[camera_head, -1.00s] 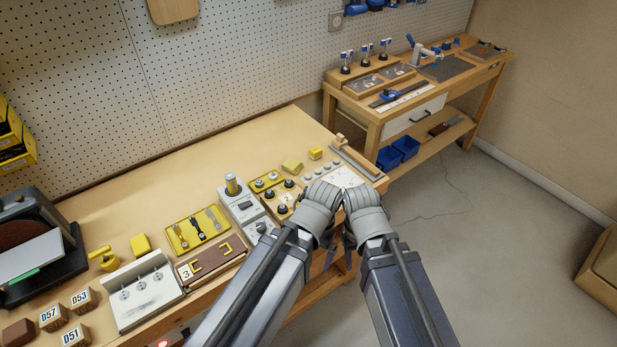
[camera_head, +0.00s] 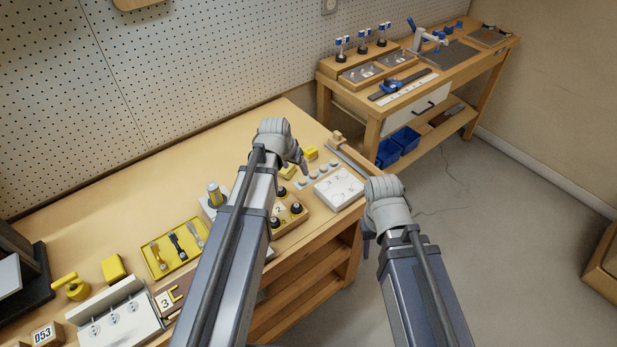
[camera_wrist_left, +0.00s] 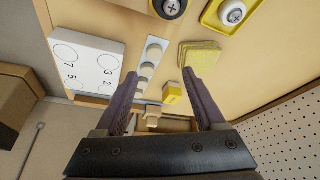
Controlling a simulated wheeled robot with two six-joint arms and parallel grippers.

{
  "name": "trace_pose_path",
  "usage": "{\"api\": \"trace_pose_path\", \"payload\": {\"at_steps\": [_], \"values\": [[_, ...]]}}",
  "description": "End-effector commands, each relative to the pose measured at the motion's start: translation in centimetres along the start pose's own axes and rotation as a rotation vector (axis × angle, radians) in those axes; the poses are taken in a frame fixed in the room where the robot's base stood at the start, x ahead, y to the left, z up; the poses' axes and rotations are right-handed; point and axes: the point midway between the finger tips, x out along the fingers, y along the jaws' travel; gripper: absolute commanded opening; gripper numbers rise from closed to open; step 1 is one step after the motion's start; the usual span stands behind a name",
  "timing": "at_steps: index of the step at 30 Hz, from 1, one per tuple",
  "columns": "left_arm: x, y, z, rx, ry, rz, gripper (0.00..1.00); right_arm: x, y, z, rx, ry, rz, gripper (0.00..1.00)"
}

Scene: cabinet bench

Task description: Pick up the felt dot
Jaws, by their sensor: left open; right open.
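Several small grey felt dots lie in a row on a pale strip beside the white board in the head view, one of them a felt dot (camera_head: 313,174). In the left wrist view the row runs up and down, with one felt dot (camera_wrist_left: 153,54) near its top. The white board (camera_head: 338,188) has numbered circles, also seen in the left wrist view (camera_wrist_left: 88,60). My left gripper (camera_head: 303,167) is open and empty above the bench; in its wrist view the fingers (camera_wrist_left: 160,74) straddle the row from above. My right gripper (camera_head: 368,242) hangs at the bench's front right edge; its fingers are mostly hidden.
A yellow block (camera_wrist_left: 171,93) and a yellow pad (camera_wrist_left: 201,55) lie close beside the row. A wooden block with black knobs (camera_head: 292,214) and a yellow tray (camera_head: 174,247) stand further left. The second bench (camera_head: 375,130) is behind. The bench's back middle is clear.

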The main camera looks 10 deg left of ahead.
Motion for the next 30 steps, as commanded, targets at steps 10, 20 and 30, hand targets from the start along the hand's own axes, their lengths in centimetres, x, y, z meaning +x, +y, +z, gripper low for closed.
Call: {"api": "trace_pose_path", "payload": {"at_steps": [10,20,30], "values": [[2.3,0.1,0.1,0.000,-0.001,0.001,0.71,2.2,-0.2,-0.1,0.000,0.000,0.000,0.50],[3.1,0.3,0.1,0.000,-0.001,0.001,0.71,2.9,-0.3,-0.2,0.000,0.000,0.000,0.50],[7.1,0.9,0.4,0.001,-0.001,0.001,0.71,6.7,-0.6,-0.4,0.000,0.000,0.000,0.50]]}}
